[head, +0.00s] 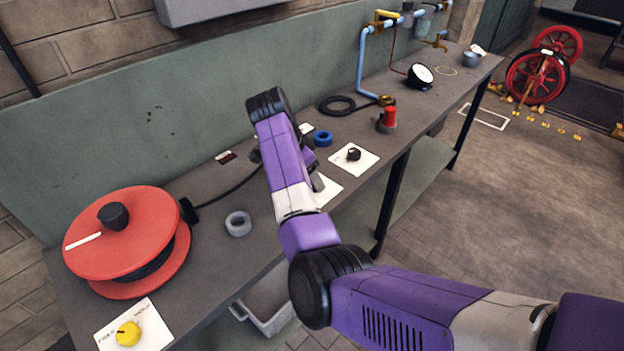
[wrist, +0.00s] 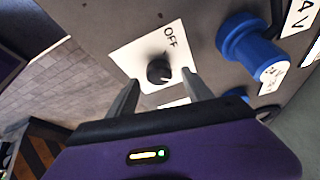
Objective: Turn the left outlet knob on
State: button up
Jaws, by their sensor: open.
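In the wrist view a black round knob (wrist: 159,72) sits on a white plate (wrist: 133,58) marked OFF. My gripper (wrist: 160,79) is open, with one finger on each side of the knob in the picture. Contact with the knob cannot be told. In the head view my gripper (head: 317,182) is low over the bench beside a white plate (head: 328,190). My arm hides most of that plate and any knob on it. Another black knob (head: 353,154) on a white plate (head: 369,161) is in plain view just right of it.
A blue socket (wrist: 245,45) stands close beside the knob in the wrist view. The bench (head: 210,185) also holds a red reel (head: 125,235), a grey ring (head: 238,223), a blue ring (head: 322,138) and a red-topped item (head: 388,118). A yellow knob (head: 128,334) is at front left.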

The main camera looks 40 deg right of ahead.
jog(key=v, duration=0.6)
jog(key=shift+b, duration=0.3)
jog(key=w+d+r+n+t+h, duration=0.35)
jog(key=w+n+t, duration=0.35)
jog(key=w+t, duration=0.25)
jog(key=s+a+f+n+t+y, duration=0.2)
jog(key=s+a+n+t, duration=0.2)
jog(key=s+a+n, duration=0.4)
jog(key=s+a+f+n+t+y, duration=0.2)
jog(key=s+a+n+t, duration=0.3)
jog(key=s, duration=0.4)
jog(key=s+a+g+y, duration=0.1)
jog(key=s+a, duration=0.3)
jog(key=s, duration=0.7)
jog(key=s+a+f+g+y, duration=0.1)
jog(key=s+a, duration=0.2)
jog(key=s, duration=0.8)
jog(key=s+a+g+y, duration=0.1)
jog(key=s+a, duration=0.3)
jog(key=s, duration=0.7)
jog(key=shift+s+a+f+y, duration=0.2)
jog(key=shift+s+a+y, duration=0.2)
jog(key=shift+y, duration=0.15)
